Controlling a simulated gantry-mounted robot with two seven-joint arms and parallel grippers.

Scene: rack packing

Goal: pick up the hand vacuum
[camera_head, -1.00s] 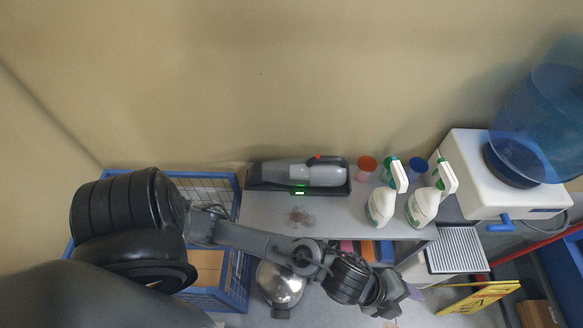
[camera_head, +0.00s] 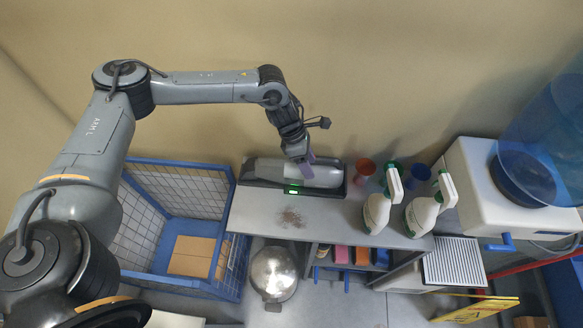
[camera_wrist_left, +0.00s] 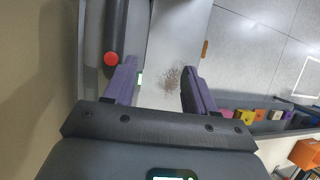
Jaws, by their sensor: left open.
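The hand vacuum (camera_head: 324,175) is grey and dark and lies in a black tray-like dock (camera_head: 262,182) with a green light, at the back of the grey shelf top (camera_head: 255,212). My left gripper (camera_head: 305,160) is above the vacuum and hides part of its upper side. In the left wrist view, my left gripper (camera_wrist_left: 155,80) has its two purple fingers apart with nothing held between them. The vacuum (camera_wrist_left: 103,35), with its red button, shows beside the left finger there. Whether a finger touches it I cannot tell. My right gripper is not in view.
Two white spray bottles (camera_head: 376,212) and several coloured cups (camera_head: 365,167) stand right of the vacuum. A brown speckled patch (camera_head: 291,217) marks the shelf top. A blue wire cage (camera_head: 180,163) holding a cardboard box (camera_head: 192,256) is at left. A water dispenser (camera_head: 470,195) stands at right.

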